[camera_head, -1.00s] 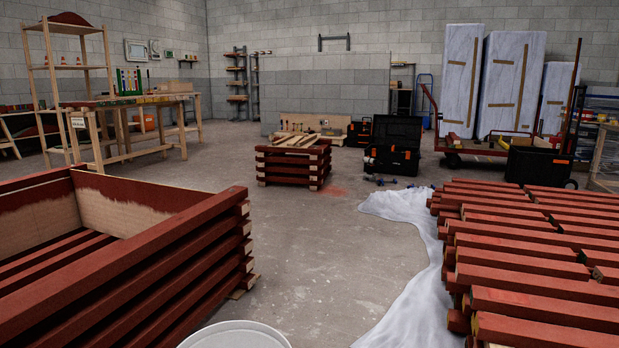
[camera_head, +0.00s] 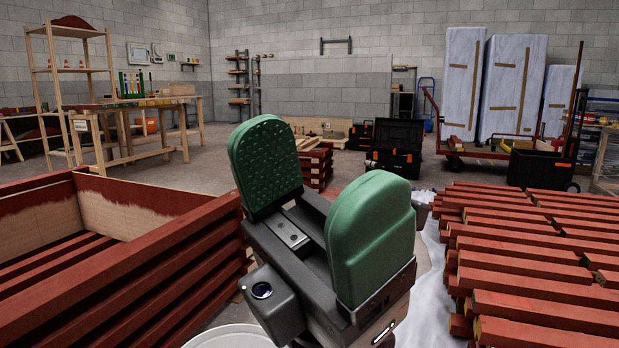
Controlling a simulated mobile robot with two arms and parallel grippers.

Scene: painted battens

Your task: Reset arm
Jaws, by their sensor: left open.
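My left gripper (camera_head: 318,205) is large in the middle of the head view, close to the camera. Its two green padded fingers stand upright and wide apart. The space between them is empty, so it is open and touches nothing that I can see. It hides much of the small stack of red battens and most of the white sheet behind it. My right gripper is not in view.
A red batten crate (camera_head: 150,255) stands at the left. A pile of red battens (camera_head: 540,255) fills the right. A white bucket rim (camera_head: 225,338) shows at the bottom. A black toolbox (camera_head: 393,148) and a cart (camera_head: 470,150) stand farther back.

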